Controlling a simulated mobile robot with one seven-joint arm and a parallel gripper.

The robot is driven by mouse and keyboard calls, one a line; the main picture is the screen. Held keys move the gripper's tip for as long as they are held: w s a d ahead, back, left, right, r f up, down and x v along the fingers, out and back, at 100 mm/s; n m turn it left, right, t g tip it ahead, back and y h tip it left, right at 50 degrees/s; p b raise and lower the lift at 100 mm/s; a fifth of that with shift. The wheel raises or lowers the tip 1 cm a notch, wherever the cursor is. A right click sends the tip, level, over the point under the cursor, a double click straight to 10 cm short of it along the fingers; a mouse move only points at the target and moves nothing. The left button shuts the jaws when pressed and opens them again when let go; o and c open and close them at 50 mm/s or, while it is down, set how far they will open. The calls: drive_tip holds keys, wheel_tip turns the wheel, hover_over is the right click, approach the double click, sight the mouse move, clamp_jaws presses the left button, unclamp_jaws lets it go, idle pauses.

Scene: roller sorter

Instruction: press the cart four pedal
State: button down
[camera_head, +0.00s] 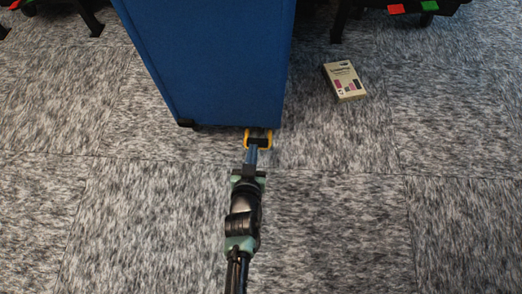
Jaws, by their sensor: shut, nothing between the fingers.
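A tall blue panelled body (215,60) stands in the upper middle, its lower edge close to the carpet. My gripper (257,141) reaches forward to the foot of this body, near its lower right corner. A yellow bracket shape shows at the gripper's tip; I cannot tell whether it is part of the gripper or a pedal. The gripper is shut with nothing held. Whether it touches the blue body cannot be told. A red pedal (396,9) and a green pedal (429,5) show on a dark base at the top right. No cart number is readable.
A small printed box (344,81) lies on the grey carpet (400,220) right of the blue body. Dark legs and bases stand along the top edge, with red and green parts at the top left.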

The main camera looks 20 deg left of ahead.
drive_tip(key=f, duration=0.1)
drive_tip(key=s+f, duration=0.1)
drive_tip(key=f, duration=0.1)
drive_tip(key=shift+s+f+g+b, duration=0.15)
drive_tip(key=shift+f+g+b, duration=0.05)
drive_tip(key=shift+g+b, duration=0.1)
drive_tip(key=b, duration=0.7)
hover_over(254, 141)
drive_tip(key=s+d, duration=0.1)
drive_tip(key=s, duration=0.2)
wheel_tip(254, 141, down, 5)
drive_tip(key=shift+s+d+f+b, duration=0.1)
drive_tip(key=shift+d+f+b, duration=0.05)
drive_tip(key=shift+f+b, duration=0.65)
drive_tip(key=shift+s+d+f+b, duration=0.1)
drive_tip(key=shift+f+b, duration=0.6)
drive_tip(key=shift+f, duration=0.15)
